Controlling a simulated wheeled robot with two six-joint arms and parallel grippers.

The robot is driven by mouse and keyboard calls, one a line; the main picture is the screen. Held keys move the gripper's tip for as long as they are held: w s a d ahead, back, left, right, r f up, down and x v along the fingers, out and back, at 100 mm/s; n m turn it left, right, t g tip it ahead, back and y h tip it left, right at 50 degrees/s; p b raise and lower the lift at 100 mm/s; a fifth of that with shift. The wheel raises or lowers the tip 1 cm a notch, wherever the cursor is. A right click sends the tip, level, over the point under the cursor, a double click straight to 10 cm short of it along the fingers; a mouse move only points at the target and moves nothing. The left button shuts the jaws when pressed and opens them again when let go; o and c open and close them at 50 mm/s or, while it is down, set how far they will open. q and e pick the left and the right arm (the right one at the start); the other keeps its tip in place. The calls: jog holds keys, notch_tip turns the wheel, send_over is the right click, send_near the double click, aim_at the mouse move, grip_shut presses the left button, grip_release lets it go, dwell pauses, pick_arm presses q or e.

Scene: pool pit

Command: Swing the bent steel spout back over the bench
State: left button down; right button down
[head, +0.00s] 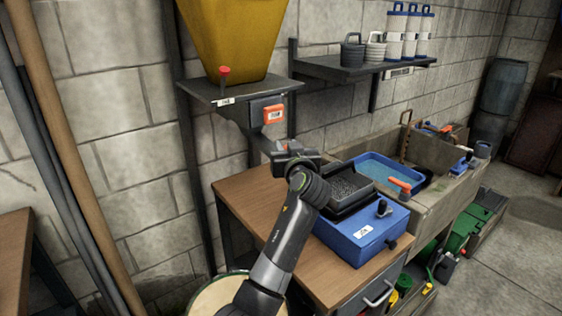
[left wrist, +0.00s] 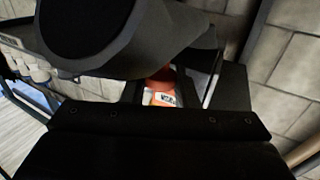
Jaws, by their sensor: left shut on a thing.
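A yellow hopper (head: 228,35) stands above a dark steel bracket shelf (head: 240,90) on the block wall. An orange box with a white label (head: 268,113) is fixed below it; its label also shows between my fingers in the left wrist view (left wrist: 162,99). The bent steel spout (head: 266,145) is a grey piece below the orange box, largely hidden by my gripper. My left gripper (head: 286,154) is shut on it, over the back of the wooden bench (head: 245,195). In the left wrist view a large grey part with a dark round face (left wrist: 165,40), probably the spout, fills the top. My right gripper is out of view.
A blue box (head: 360,235) with a dark gridded tray (head: 350,188) stands on the bench, right of my arm. A stone sink with a blue basin (head: 385,168) lies beyond. A red knob (head: 224,72) stands on the bracket shelf. Poles lean at left.

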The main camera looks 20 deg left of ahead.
pick_arm(q)
jog(key=shift+w+d+f+y+b, duration=0.1)
jog(key=shift+w+d+y+b, duration=0.15)
jog(key=shift+y+b, duration=0.1)
dwell(0.3)
jog(key=c, duration=1.2)
grip_release()
jog(key=shift+o, duration=0.2)
jog(key=shift+a, duration=0.1)
